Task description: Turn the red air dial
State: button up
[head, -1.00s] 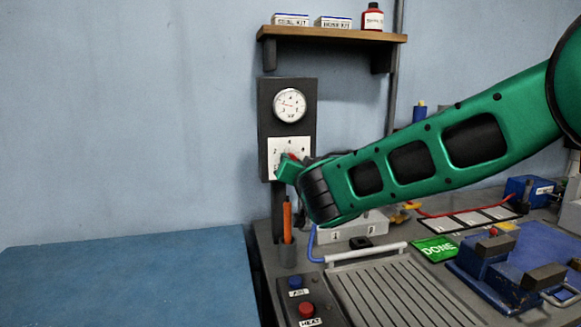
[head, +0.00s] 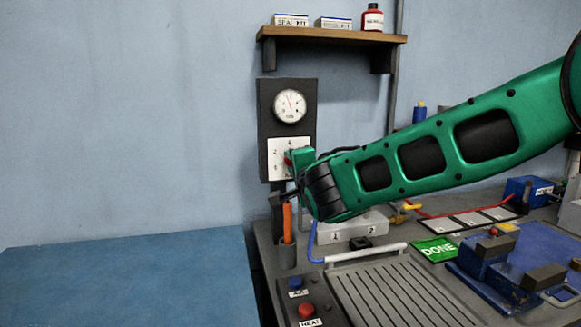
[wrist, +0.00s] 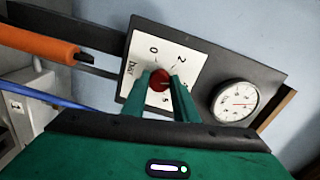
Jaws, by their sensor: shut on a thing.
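The red air dial (wrist: 159,82) sits on a white scale plate (wrist: 137,54) marked in bar. In the head view only a red bit of the dial (head: 287,161) shows beside my green finger. My gripper (wrist: 161,88) is shut on the dial, one finger on each side of it. In the head view my gripper (head: 292,163) reaches the panel from the right and covers part of the scale. The round gauge (head: 290,105) above the dial has its needle near upright; the gauge also shows in the wrist view (wrist: 234,101).
An orange-handled tool (head: 287,222) stands in a holder just below the panel (head: 267,125). A wooden shelf (head: 335,36) with boxes and a red bottle is above. Blue and red buttons (head: 306,310) are at the bench front. A blue surface (head: 130,280) at left is clear.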

jog(key=shift+d+f+m, duration=0.15)
jog(key=shift+m, duration=0.65)
jog(key=shift+d+f+m, duration=0.1)
jog(key=shift+m, duration=0.7)
jog(key=shift+f, duration=0.1)
jog(key=o, duration=1.1)
jog(key=shift+c, duration=0.2)
jog(key=shift+a+r, duration=0.1)
jog(key=shift+r, duration=0.1)
jog(key=v, duration=1)
jog(key=shift+s, duration=0.3)
